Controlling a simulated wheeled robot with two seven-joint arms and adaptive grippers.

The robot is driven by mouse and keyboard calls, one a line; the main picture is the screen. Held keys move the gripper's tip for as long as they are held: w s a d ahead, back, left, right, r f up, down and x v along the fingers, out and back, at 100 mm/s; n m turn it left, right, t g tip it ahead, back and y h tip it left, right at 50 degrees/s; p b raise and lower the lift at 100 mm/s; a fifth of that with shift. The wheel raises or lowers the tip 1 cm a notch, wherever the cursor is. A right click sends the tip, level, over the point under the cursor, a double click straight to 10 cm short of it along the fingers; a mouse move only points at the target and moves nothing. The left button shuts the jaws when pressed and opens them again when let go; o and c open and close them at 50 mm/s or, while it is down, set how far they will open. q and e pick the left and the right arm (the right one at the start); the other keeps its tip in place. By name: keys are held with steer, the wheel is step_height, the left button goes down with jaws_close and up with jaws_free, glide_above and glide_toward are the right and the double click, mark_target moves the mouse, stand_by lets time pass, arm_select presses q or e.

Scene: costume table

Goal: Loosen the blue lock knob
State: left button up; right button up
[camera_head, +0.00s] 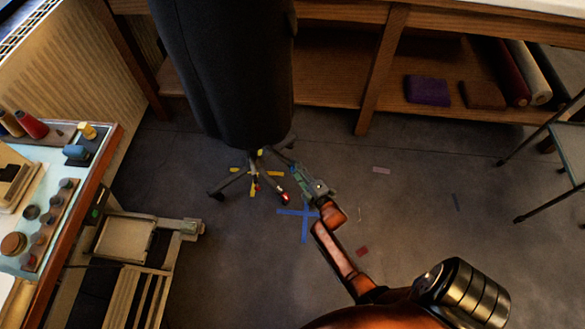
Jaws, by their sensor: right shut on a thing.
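A dark dress form (225,65) hangs over a stand with splayed dark legs (232,180) on the floor. My right gripper (276,157) reaches in from the lower right to the top of the stand, just under the form's lower edge. Its jaws are shut at the stand, where the blue lock knob would sit. The knob itself is not clearly visible, hidden by the fingers and the dim light. My left gripper is not in view.
A blue tape cross (304,212) and small yellow, red and pale tape pieces mark the floor. A cluttered worktable (95,190) stands at left. A wooden shelf unit (345,92) runs behind. A stool (570,150) is at right. Floor on the right is mostly clear.

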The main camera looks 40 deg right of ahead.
steer(key=shift+a+f, duration=0.1)
stand_by(0.3)
steer(key=o, duration=1.1)
steer(key=shift+s, duration=0.1)
steer(key=s+a, duration=0.2)
steer(key=s, duration=0.9)
steer(key=shift+s+r, duration=0.35)
steer(key=shift+r, duration=0.05)
